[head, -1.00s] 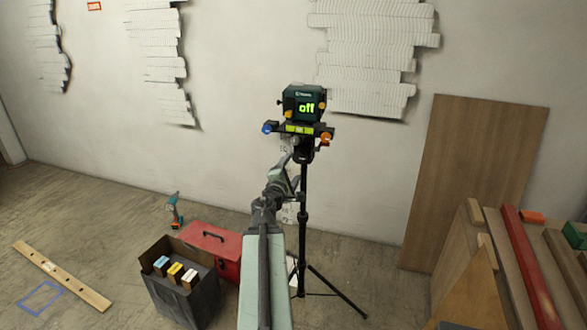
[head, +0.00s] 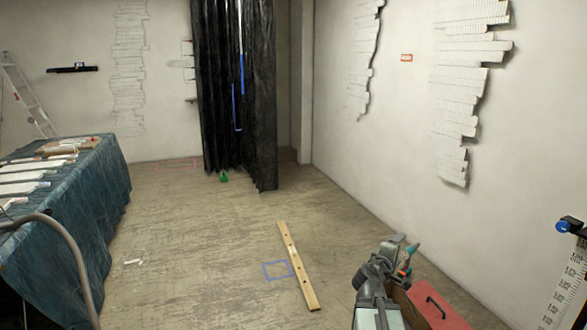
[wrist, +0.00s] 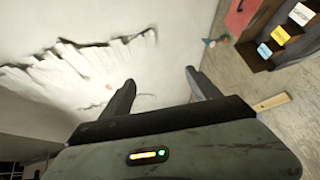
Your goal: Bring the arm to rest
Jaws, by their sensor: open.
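My arm shows at the lower right of the head view, with my gripper (head: 398,246) at its far end over the floor by the right wall. In the wrist view my gripper (wrist: 158,88) has its two dark fingers spread wide apart with nothing between them. The fingers point toward the white wall with its torn-looking relief (wrist: 90,62). My gripper appears apart from everything around it.
A red toolbox (head: 438,306) stands on the floor beside my arm. A cloth-covered table (head: 75,215) is at left, a black curtain (head: 235,90) behind. Mid-floor is mostly clear.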

